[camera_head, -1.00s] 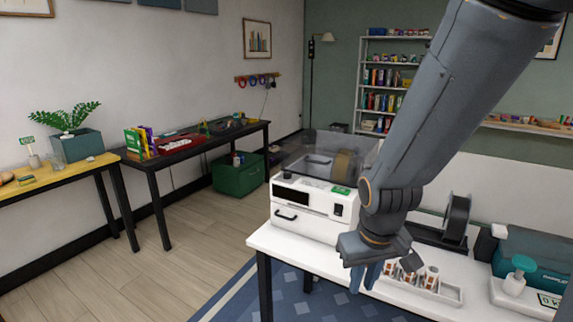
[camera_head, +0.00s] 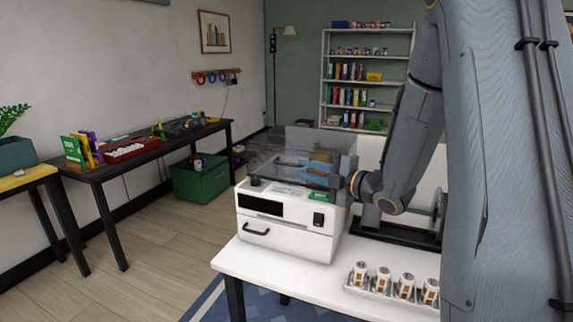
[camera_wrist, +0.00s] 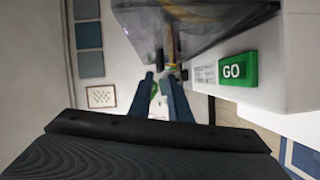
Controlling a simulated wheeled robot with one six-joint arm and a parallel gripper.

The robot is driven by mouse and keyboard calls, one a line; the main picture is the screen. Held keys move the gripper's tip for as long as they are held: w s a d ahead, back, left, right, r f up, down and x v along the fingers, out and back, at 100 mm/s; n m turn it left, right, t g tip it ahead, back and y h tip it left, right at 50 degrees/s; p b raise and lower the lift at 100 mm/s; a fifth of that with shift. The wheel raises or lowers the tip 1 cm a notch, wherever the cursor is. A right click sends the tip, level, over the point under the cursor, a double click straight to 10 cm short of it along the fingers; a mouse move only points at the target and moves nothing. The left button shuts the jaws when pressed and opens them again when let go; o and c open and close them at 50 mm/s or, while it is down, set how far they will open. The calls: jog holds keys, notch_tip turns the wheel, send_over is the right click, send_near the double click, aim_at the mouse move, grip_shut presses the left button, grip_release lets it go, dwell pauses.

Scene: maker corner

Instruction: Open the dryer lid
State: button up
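The dryer (camera_head: 285,235) is a white box with a smoky clear lid (camera_head: 340,140) on top. The lid looks down, though my gripper partly covers it. My gripper (camera_head: 308,167), with blue fingers, is at the lid, seen partly through or against the clear plastic. In the wrist view the fingers of my gripper (camera_wrist: 161,84) stand apart with a gap between them. The lid (camera_wrist: 205,20) is just ahead of the fingertips, with a dark bar near them. I cannot tell whether they touch it. A green GO label (camera_wrist: 237,70) is on the dryer top.
A tray (camera_head: 365,291) with several small spools or cups is on the white table (camera_head: 275,276) right of the dryer. A dark desk (camera_head: 130,157) stands at left, with a green bin (camera_head: 200,183) beneath. A shelf (camera_head: 323,60) is behind. Floor at left is clear.

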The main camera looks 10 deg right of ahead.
aim_at(291, 165)
jog(key=p+x, duration=0.1)
jog(key=x, duration=0.6)
jog(key=shift+w+a+p, duration=0.25)
jog(key=shift+w+p, duration=0.1)
jog(key=shift+p, duration=0.05)
grip_shut()
